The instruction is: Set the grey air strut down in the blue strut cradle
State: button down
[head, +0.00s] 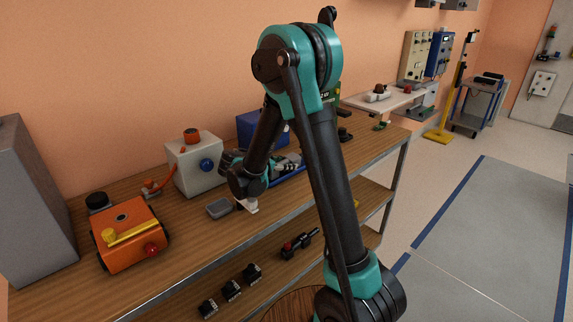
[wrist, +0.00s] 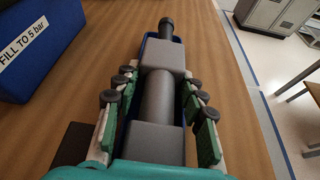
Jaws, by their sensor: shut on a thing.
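The grey air strut (wrist: 158,98) lies lengthwise between the fingers of my gripper (wrist: 160,86) in the wrist view. It has two square grey blocks, a round middle and a dark knob at its far end. My gripper is shut on it. The blue strut cradle (wrist: 191,106) shows as blue edges beside and under the strut; whether the strut rests on its floor I cannot tell. In the head view my gripper (head: 284,164) is over the bench, partly behind my arm, and a blue edge of the cradle (head: 288,177) shows below it.
A blue box (wrist: 38,45) labelled "FILL TO 5 bar" stands left of the strut. On the wooden bench (head: 190,240) are a white box (head: 194,165) with a blue knob and an orange unit (head: 130,240). Bare wood lies right of the cradle in the wrist view.

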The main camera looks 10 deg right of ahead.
jog(key=shift+w+a+r, duration=0.1)
jog(key=shift+w+a, duration=0.15)
jog(key=shift+w, duration=0.05)
jog(key=shift+n, duration=0.3)
jog(key=c, duration=0.8)
grip_release()
jog(key=v, duration=1.1)
jog(key=shift+s+a, duration=0.2)
jog(key=shift+s, duration=0.2)
jog(key=shift+s+a+r, duration=0.15)
jog(key=shift+s, duration=0.1)
